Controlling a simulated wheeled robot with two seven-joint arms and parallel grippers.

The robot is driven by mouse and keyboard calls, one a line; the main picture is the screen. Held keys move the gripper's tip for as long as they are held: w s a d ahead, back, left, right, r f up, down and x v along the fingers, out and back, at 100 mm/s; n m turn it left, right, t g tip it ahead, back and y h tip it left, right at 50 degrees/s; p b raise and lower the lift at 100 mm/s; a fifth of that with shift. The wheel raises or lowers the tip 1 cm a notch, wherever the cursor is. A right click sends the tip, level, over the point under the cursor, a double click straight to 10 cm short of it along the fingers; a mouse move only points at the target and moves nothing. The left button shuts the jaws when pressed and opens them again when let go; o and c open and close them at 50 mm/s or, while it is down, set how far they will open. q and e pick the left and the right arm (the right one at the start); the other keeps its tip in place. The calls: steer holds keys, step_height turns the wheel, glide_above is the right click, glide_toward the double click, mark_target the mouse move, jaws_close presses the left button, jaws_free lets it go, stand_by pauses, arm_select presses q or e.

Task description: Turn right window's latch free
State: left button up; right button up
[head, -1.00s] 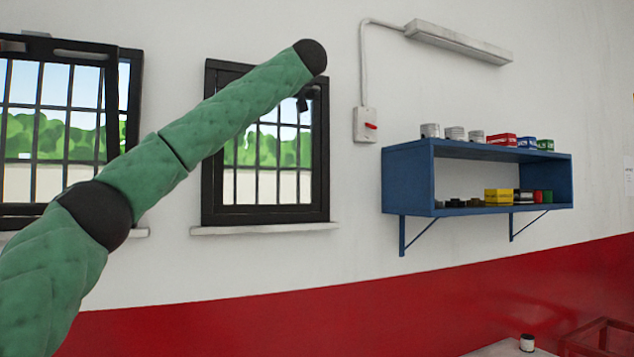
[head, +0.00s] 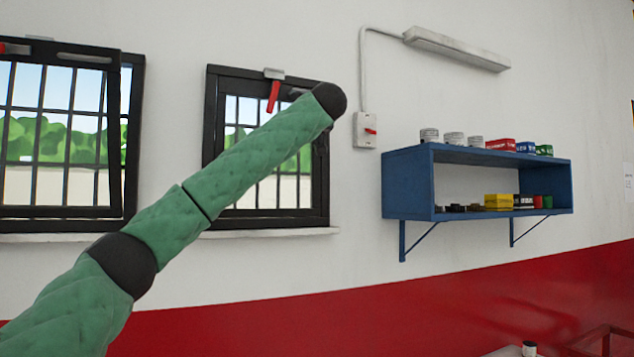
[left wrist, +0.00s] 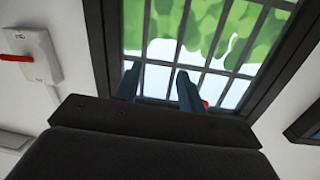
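The right window (head: 212,150) has a black frame and bars. Its latch (head: 273,95) is a red handle hanging down, slightly tilted, from a pale bracket (head: 274,73) at the top of the frame. My left arm crosses in front of the window, and its black joint hides part of the upper right frame. My left gripper (left wrist: 158,78) shows in the left wrist view with two dark fingers apart and nothing between them, in front of the window bars. A small red bit, probably the latch handle (left wrist: 205,104), shows beside the right-hand finger. Contact cannot be told. My right gripper is out of view.
A left window (head: 128,150) with its own red latch (head: 14,47) is at the far left. A switch box (head: 365,130) and a blue shelf (head: 408,185) with cans and boxes are on the wall to the right. A sill (head: 270,234) runs below the right window.

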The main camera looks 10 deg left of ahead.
arm_select(q)
steer(key=w+d+f, duration=0.1)
steer(key=f, duration=0.3)
steer(key=w+d+f+m+h, duration=0.1)
steer(key=w+f, duration=0.1)
steer(key=f, duration=0.3)
steer(key=w+d+f+m+h, duration=0.1)
steer(key=w+f, duration=0.1)
steer(key=f, duration=0.2)
steer(key=shift+d+f, duration=0.25)
steer(key=shift+f, duration=0.15)
steer(key=shift+c, duration=0.2)
